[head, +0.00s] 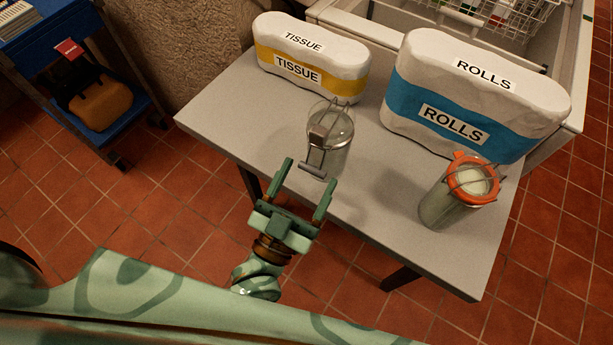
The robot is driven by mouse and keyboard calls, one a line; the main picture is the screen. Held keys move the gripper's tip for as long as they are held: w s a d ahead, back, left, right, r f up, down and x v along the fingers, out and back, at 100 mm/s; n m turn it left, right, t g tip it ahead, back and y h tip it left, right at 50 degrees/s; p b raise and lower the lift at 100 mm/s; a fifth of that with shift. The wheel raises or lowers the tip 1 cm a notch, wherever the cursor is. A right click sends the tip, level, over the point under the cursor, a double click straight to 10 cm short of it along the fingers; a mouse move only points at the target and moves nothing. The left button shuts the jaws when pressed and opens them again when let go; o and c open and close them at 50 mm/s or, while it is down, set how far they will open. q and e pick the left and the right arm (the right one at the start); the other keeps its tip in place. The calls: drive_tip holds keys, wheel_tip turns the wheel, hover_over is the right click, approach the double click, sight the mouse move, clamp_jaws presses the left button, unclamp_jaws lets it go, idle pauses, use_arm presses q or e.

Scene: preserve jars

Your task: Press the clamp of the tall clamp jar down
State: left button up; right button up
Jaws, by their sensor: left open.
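A clear glass jar (341,152) stands upright near the front edge of the grey table. A wire clamp with a grey plate and a short crossbar (312,171) hangs out on its near side. A second jar (440,208), with an orange-red lid rim and wire over its top, stands at the table's right. I cannot tell for sure which is the tall one. My left gripper (308,173) is open and empty, just in front of the clear jar. Its fingertips lie on either side of the crossbar in the picture; contact is not clear. My right gripper is not in view.
A tissue pack (310,55) and a larger rolls pack (470,95) stand along the back of the table (225,110). Bare tabletop lies left of the clear jar and between the two jars. A blue shelf cart (100,135) stands at the left.

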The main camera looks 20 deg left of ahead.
use_arm(q)
drive_tip(key=shift+w+r, duration=0.15)
drive_tip(key=shift+w, duration=0.05)
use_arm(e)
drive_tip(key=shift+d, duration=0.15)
use_arm(q)
drive_tip(key=c, duration=1)
drive_tip(key=shift+w+d+f+t+b, duration=0.1)
drive_tip(key=shift+w+f+t+b, duration=0.1)
drive_tip(key=shift+f+t+b, duration=0.45)
drive_tip(key=shift+r+b, duration=0.25)
drive_tip(key=shift+b, duration=0.1)
drive_tip(key=shift+r, duration=0.15)
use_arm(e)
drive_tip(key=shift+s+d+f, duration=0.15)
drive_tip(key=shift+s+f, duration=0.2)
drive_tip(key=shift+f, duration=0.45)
use_arm(q)
drive_tip(key=o, duration=1)
